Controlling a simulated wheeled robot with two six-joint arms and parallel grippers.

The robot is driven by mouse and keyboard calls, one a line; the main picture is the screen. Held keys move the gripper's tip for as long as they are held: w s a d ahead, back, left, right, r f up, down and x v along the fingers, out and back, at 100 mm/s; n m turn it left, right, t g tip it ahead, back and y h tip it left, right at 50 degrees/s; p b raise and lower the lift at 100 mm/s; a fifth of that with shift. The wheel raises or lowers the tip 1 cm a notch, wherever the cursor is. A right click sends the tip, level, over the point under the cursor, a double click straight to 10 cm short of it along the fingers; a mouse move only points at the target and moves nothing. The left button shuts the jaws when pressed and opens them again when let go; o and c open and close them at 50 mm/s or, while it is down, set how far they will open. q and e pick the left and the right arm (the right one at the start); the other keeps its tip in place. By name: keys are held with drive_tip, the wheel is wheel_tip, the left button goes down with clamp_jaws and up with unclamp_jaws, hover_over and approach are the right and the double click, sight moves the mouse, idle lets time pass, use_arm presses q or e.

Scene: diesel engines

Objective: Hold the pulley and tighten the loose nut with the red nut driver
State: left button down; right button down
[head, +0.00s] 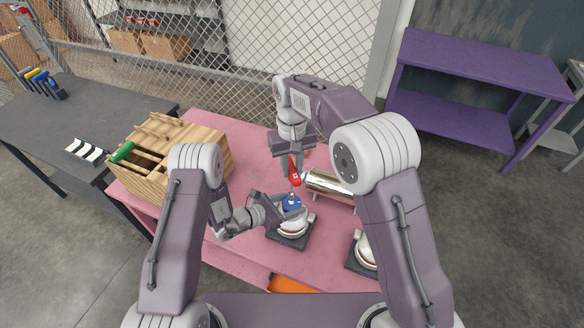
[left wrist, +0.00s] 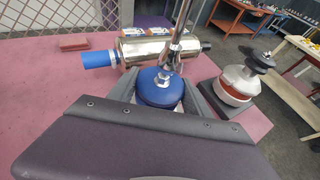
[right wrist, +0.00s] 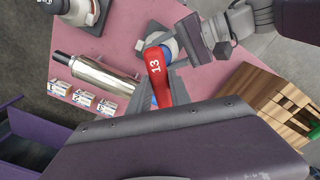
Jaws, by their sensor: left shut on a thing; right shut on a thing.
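The red nut driver (head: 295,172), marked 13 in the right wrist view (right wrist: 156,72), stands above the blue pulley (head: 291,203). My right gripper (head: 293,153) is shut on the driver's red handle. In the left wrist view the driver's metal shaft (left wrist: 176,45) comes down to the middle of the pulley (left wrist: 158,88). My left gripper (head: 283,207) is shut on the pulley from the side, its fingers on both sides of the rim. The pulley tops a white and red engine (head: 292,224) on a dark base.
A second engine (head: 367,249) stands to the right on the pink table (head: 235,256). A shiny metal cylinder (head: 326,183) lies behind the pulley, close to the driver. A wooden crate (head: 150,180) stands at the left. The table's front left is clear.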

use_arm(q)
drive_tip(key=shift+w+r, duration=0.1)
drive_tip(key=shift+r, duration=0.05)
use_arm(e)
wheel_tip(320, 180, up, 7)
drive_tip(key=shift+f, duration=0.1)
use_arm(q)
drive_tip(key=shift+c, duration=2)
unclamp_jaws()
drive_tip(key=shift+a, duration=0.1)
drive_tip(key=shift+s+a, duration=0.2)
drive_tip(key=shift+a, duration=0.05)
use_arm(e)
drive_tip(key=shift+f, duration=0.15)
wheel_tip(320, 180, down, 2)
drive_tip(key=shift+f+b, duration=0.1)
drive_tip(key=shift+b, duration=1.15)
use_arm(q)
drive_tip(key=v, duration=1.1)
drive_tip(key=shift+s, duration=0.2)
